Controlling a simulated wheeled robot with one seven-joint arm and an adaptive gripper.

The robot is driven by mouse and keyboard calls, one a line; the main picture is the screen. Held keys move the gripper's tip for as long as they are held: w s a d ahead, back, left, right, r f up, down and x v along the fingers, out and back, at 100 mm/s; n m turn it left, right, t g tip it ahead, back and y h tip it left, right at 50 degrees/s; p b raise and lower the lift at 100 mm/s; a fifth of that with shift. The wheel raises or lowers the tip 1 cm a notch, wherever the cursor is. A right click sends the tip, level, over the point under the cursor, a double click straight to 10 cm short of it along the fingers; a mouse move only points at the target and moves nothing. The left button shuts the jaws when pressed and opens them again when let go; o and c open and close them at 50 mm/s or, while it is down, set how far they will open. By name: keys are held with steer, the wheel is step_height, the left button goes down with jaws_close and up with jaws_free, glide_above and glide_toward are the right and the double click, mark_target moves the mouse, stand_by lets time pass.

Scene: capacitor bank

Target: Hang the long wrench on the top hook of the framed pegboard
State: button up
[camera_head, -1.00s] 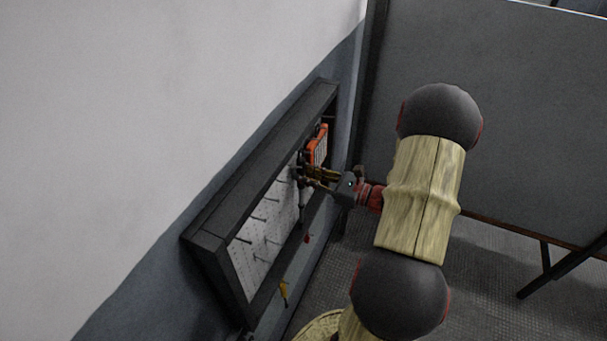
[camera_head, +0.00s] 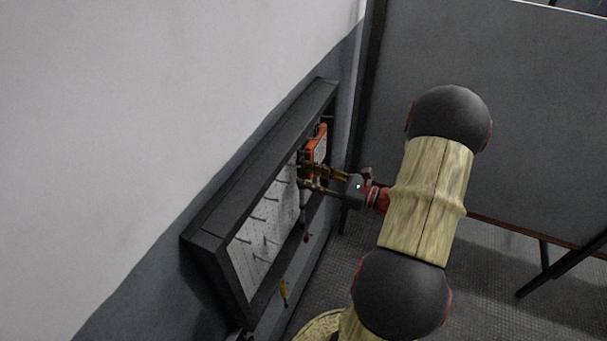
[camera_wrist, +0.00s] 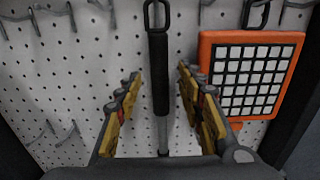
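The long wrench (camera_wrist: 158,75) has a black handle with a loop at its top and a grey shaft. In the wrist view it hangs upright against the white pegboard, its loop at a hook at the top edge. My gripper (camera_wrist: 158,98) is open, with its yellow-padded fingers on either side of the wrench and a visible gap to each. In the head view, my gripper (camera_head: 309,178) is at the framed pegboard (camera_head: 262,215), and the wrench is a thin dark shape below the fingers. The wrench's lower end is hidden by my gripper in the wrist view.
An orange-framed item with a grid of white squares (camera_wrist: 252,75) hangs just right of my gripper. Several empty hooks (camera_wrist: 67,132) are on the left. The dark frame (camera_head: 208,240) stands out from the wall. A yellow-handled tool (camera_head: 284,291) shows near the frame's lower edge.

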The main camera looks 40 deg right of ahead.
steer(key=v, duration=0.9)
steer(key=shift+s+d, duration=0.15)
steer(key=shift+s, duration=0.2)
